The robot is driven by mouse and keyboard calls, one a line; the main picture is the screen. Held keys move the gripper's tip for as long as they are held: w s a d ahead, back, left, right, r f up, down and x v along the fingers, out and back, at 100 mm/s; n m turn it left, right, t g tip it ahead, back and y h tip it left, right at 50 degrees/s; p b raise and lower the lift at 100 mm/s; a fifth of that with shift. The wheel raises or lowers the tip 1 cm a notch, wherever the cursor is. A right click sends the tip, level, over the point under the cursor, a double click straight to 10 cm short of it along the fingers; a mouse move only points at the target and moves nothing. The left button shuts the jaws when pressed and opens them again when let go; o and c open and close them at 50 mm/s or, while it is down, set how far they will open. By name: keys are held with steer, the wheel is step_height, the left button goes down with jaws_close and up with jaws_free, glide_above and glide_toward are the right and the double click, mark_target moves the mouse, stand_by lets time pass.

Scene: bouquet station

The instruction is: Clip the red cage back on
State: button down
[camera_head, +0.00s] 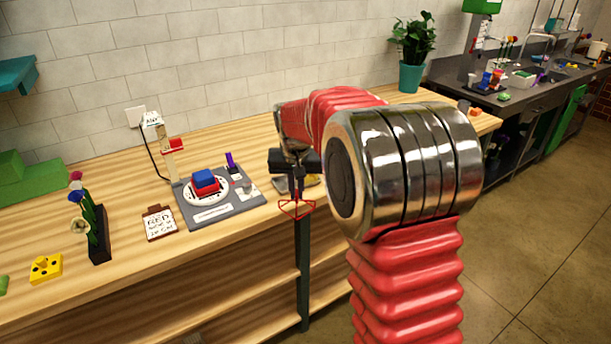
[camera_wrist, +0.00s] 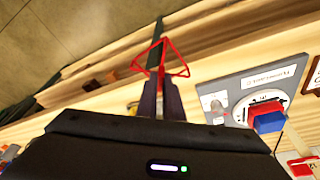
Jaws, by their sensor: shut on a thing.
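The red cage (camera_head: 297,208) is a small triangular wire frame. My gripper (camera_head: 296,190) is shut on it, and the cage hangs below the fingertips in the head view, near the table's front edge. In the wrist view the cage (camera_wrist: 163,57) stands out beyond my two dark fingers (camera_wrist: 161,88). A grey board (camera_head: 247,201) lies to the left of my gripper, with a white round dial (camera_head: 189,196) and a red and blue block (camera_head: 205,182) on it. The board (camera_wrist: 228,85) is at the right in the wrist view. The cage is apart from the board.
A post (camera_head: 165,150) with a red part stands behind the board. A clipboard (camera_head: 159,223), a dark rack of flowers (camera_head: 98,240) and a yellow block (camera_head: 46,268) are to the left. A potted plant (camera_head: 412,55) stands at the back right. Table left of my arm has bare wood.

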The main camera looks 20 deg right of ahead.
steer(key=s+a+f+n+y, duration=0.1)
steer(key=s+a+f+n, duration=0.3)
steer(key=s+a+f, duration=0.3)
step_height(320, 180, down, 3)
steer(key=shift+a+r, duration=0.15)
steer(key=shift+a, duration=0.55)
steer(key=shift+d, duration=0.1)
